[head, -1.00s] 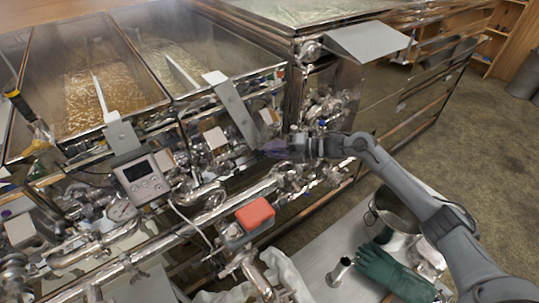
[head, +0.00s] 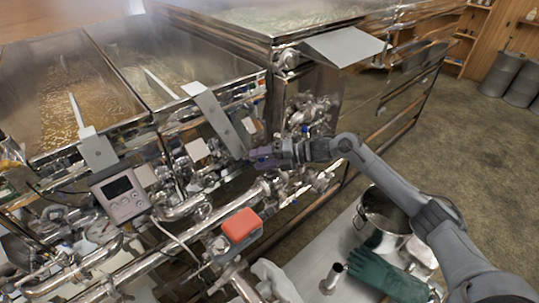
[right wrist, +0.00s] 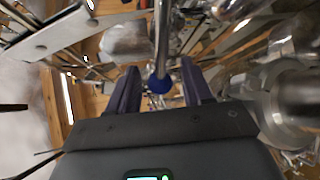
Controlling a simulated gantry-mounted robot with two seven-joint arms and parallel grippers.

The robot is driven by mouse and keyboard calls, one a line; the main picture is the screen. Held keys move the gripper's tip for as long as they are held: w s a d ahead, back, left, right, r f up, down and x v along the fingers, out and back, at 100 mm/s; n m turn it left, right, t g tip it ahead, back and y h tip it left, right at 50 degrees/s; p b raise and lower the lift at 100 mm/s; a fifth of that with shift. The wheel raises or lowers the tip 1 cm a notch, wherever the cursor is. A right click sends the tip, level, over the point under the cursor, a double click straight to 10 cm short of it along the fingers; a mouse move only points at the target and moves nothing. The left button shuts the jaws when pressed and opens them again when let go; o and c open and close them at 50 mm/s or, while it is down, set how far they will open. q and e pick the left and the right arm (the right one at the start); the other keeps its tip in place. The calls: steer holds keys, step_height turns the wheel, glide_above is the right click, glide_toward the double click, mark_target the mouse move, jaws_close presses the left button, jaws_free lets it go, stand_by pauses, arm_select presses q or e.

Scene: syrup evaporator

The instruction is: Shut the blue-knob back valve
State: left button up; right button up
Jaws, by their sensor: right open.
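In the right wrist view, a round blue knob (right wrist: 160,84) sits at the end of a metal rod or lever, between the two dark fingers of my right gripper (right wrist: 161,92). The fingers are apart, one on each side of the knob, with gaps visible. I cannot tell whether the knob is deep enough to be level with the fingertips. In the head view, my right gripper (head: 262,156) reaches into the shiny pipework at the front of the evaporator. The knob cannot be made out there. My left gripper is not in view.
Metal pipes and fittings (head: 185,210) crowd around the gripper. A slanted metal plate (head: 217,118) stands just left of it. A red box (head: 241,225) and a grey display unit (head: 122,194) sit nearer. A pot (head: 382,215) and green glove (head: 385,275) rest on the lower table.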

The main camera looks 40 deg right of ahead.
steer(key=shift+r, duration=0.6)
step_height(320, 180, up, 2)
steer(key=shift+r+b, duration=0.15)
steer(key=shift+b, duration=0.55)
steer(key=o, duration=0.5)
steer(key=shift+s+d+r+b, duration=0.2)
steer(key=shift+s+r, duration=0.3)
steer(key=shift+s+d+r+b, duration=0.15)
steer(key=shift+s+r, duration=0.3)
steer(key=shift+s, duration=0.05)
steer(key=shift+c, duration=0.2)
steer(key=s+d+r+b, duration=0.1)
steer(key=s+d+r, duration=0.1)
steer(key=s, duration=0.3)
steer(key=shift+s+r+b, duration=0.2)
steer(key=shift+r+b, duration=0.2)
steer(key=shift+r, duration=0.3)
steer(key=shift+s+d+r+b, duration=0.3)
steer(key=shift+s+d+r, duration=0.15)
steer(key=shift+d+r, duration=0.3)
steer(key=c, duration=0.5)
steer(key=shift+o, duration=0.2)
steer(key=shift+s+d+r+b, duration=0.2)
steer(key=shift+s, duration=0.35)
steer(key=shift+s+d+r+b, duration=0.15)
steer(key=shift+s+d, duration=0.05)
steer(key=shift+s, duration=0.35)
steer(key=shift+c, duration=0.3)
